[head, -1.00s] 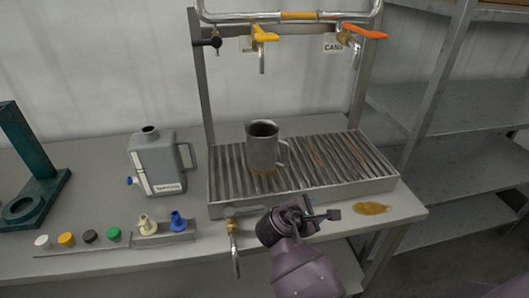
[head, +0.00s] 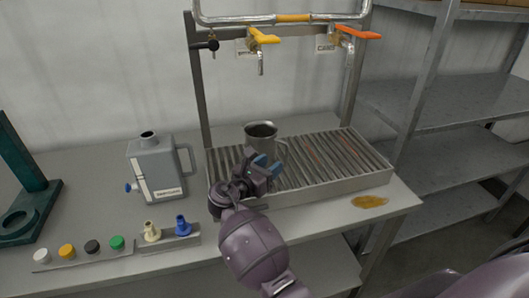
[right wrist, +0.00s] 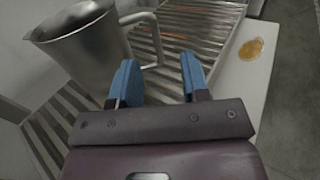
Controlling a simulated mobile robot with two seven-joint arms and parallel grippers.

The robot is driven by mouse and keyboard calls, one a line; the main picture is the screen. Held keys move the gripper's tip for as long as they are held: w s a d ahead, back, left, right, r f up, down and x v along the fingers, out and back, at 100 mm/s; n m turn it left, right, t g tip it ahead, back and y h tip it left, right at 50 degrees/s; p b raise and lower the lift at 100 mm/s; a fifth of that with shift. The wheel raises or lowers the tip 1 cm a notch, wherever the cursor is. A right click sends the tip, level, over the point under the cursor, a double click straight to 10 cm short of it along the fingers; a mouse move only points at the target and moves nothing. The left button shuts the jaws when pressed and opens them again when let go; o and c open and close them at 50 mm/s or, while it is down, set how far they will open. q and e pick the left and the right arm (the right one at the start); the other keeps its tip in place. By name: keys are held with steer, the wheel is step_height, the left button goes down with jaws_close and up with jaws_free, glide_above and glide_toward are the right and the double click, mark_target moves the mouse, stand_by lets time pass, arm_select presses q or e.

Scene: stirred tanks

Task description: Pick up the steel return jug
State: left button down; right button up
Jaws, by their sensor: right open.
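The steel return jug (head: 262,134) stands upright on the slatted drip tray (head: 340,160), its handle on the right side. My right gripper (head: 266,164) is open and empty in front of the jug, and hides its lower part in the head view. In the right wrist view the jug (right wrist: 88,45) is at the upper left, and its handle (right wrist: 150,38) lies just beyond the gap between the blue fingertips (right wrist: 158,78). The fingers look apart from the handle. My left gripper is not in view.
A grey canister (head: 156,168) stands left of the tray. Coloured caps (head: 92,246) and two nozzles (head: 168,229) line the front edge. Taps (head: 262,38) hang above the tray on a steel frame. An amber puddle (head: 369,201) lies at the right. Metal shelving (head: 440,110) stands to the right.

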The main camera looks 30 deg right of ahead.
mark_target(268, 149)
steer(key=shift+w+f+x, duration=0.1)
steer(key=shift+f+x, duration=0.05)
steer(key=shift+x, duration=1.1)
steer(key=shift+w+f+x, duration=0.1)
steer(key=shift+w+x, duration=0.05)
steer(key=shift+x, duration=1.1)
steer(key=shift+w+f+x, duration=0.1)
steer(key=shift+f+x, duration=0.05)
steer(key=shift+x, duration=1.1)
steer(key=shift+a, duration=0.15)
jaws_close()
